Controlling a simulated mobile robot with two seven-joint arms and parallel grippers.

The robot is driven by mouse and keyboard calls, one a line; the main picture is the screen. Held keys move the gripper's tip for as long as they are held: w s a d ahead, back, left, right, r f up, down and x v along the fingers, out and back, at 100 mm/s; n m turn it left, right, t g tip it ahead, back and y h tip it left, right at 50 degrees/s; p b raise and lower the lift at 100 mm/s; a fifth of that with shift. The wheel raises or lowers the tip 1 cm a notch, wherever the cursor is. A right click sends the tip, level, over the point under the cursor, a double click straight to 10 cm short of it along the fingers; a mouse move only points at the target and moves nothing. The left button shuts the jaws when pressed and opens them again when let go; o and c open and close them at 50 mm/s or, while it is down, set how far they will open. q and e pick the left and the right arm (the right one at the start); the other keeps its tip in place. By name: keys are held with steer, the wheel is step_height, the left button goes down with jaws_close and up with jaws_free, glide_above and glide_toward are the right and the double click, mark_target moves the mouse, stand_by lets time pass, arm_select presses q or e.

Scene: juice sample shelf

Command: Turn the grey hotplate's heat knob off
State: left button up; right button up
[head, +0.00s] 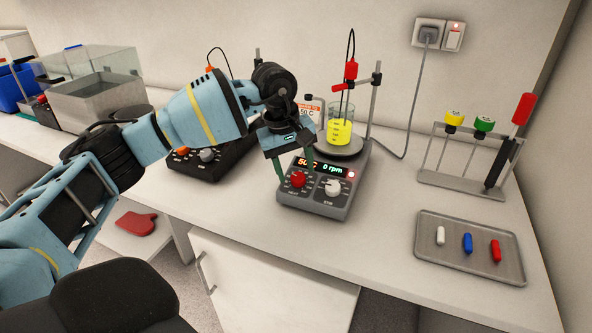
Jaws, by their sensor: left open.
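The grey hotplate (318,204) stands on the bench in the middle of the head view. Its red knob (298,180) is at the front left and a white knob (333,187) is to its right. The display (321,167) reads about 50 C and 0 rpm, with a red lamp lit beside it. A beaker of yellow liquid (340,132) stands on the plate with a probe in it. My left gripper (295,179) is open, its green fingers on either side of the red knob in the picture; contact cannot be told. My right gripper is not in view.
A dark hotplate (210,166) stands to the left, partly behind my left arm. At right are a metal tray (430,256) with three small capsule-shaped pieces and a rack (460,186) of coloured tools. A power cord (404,120) runs from the wall socket. The bench front is clear.

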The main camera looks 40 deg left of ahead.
arm_select(q)
steer(key=shift+w+d+f, duration=0.1)
steer(key=shift+f, duration=0.6)
steer(key=c, duration=1)
steer(key=shift+o, duration=0.2)
